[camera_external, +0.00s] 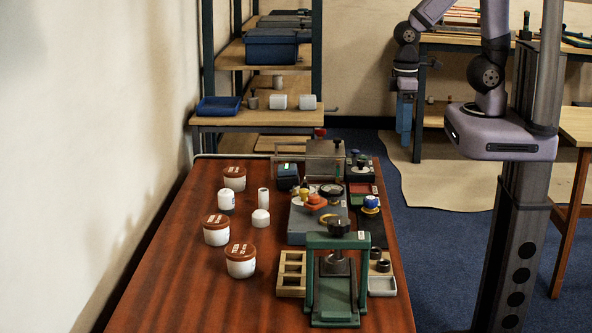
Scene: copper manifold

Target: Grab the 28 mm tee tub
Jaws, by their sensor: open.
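Three white tubs with brown lids stand upright on the left part of the red-brown table. One is at the back (234,179), one in the middle (217,230) and one at the front (240,261). Their lids and sides carry small print; I cannot surely read which says 28 mm. My gripper (405,86) hangs at the upper right, pointing down, far from the tubs and beyond the table's right edge. It is open, and I see nothing held; its fingertips are hard to make out against the blue behind.
White capped containers (261,218) stand between the tubs and a grey equipment box (300,226). A green press (337,278) stands at the front right beside a wooden compartment tray (291,272). A shelf rack (262,121) rises behind the table. The table's front left is clear.

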